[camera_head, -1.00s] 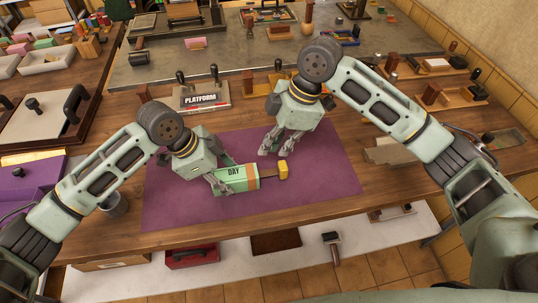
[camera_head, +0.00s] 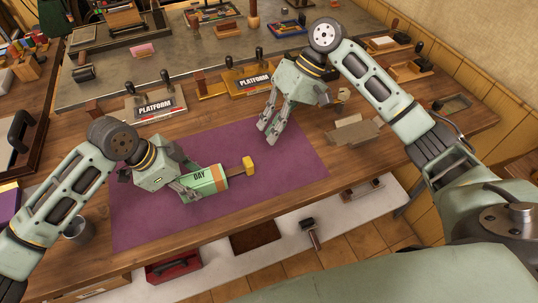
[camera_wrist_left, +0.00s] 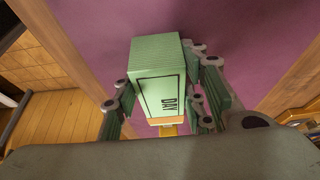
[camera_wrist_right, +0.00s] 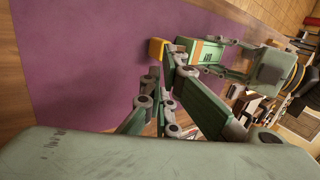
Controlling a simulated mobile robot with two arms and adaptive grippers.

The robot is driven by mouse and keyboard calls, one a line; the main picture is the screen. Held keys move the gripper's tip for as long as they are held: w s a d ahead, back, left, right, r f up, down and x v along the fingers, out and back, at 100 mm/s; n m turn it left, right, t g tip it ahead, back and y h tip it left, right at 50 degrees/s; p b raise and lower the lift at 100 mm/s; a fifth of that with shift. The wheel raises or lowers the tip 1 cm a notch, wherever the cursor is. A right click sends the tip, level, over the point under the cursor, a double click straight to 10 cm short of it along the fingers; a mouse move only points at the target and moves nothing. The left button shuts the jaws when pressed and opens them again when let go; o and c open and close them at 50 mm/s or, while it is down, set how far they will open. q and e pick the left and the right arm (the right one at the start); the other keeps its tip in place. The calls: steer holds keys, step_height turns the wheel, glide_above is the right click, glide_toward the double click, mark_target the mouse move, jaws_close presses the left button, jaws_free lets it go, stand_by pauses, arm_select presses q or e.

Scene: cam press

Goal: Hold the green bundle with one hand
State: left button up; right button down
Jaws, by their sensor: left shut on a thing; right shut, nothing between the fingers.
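The green bundle (camera_head: 210,179), a block marked "DAY" with an orange band and a yellow end piece (camera_head: 248,164), is at the purple mat (camera_head: 285,185). My left gripper (camera_head: 188,190) is shut on the bundle's left part. In the left wrist view the bundle (camera_wrist_left: 155,85) sits between the fingers; whether it touches the mat is unclear. My right gripper (camera_head: 267,133) is shut and empty, behind and right of the bundle, apart from it. The right wrist view shows the bundle (camera_wrist_right: 205,50) beyond my right fingers.
Two "PLATFORM" signs (camera_head: 155,106) (camera_head: 254,82) with black-handled tools stand behind the mat. A grey cup (camera_head: 77,229) stands left of it. Tan blocks (camera_head: 355,132) lie to the right. The mat's front and right are clear.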

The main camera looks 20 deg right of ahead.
steer(key=s+d+f+m+y, duration=0.25)
steer(key=d+m, duration=0.75)
steer(key=m, duration=0.9)
steer(key=shift+t, duration=0.4)
steer(key=x, duration=0.6)
steer(key=w+x, duration=0.1)
steer(key=x, duration=0.3)
steer(key=shift+f, duration=0.1)
steer(key=a, duration=0.2)
steer(key=shift+a, duration=0.9)
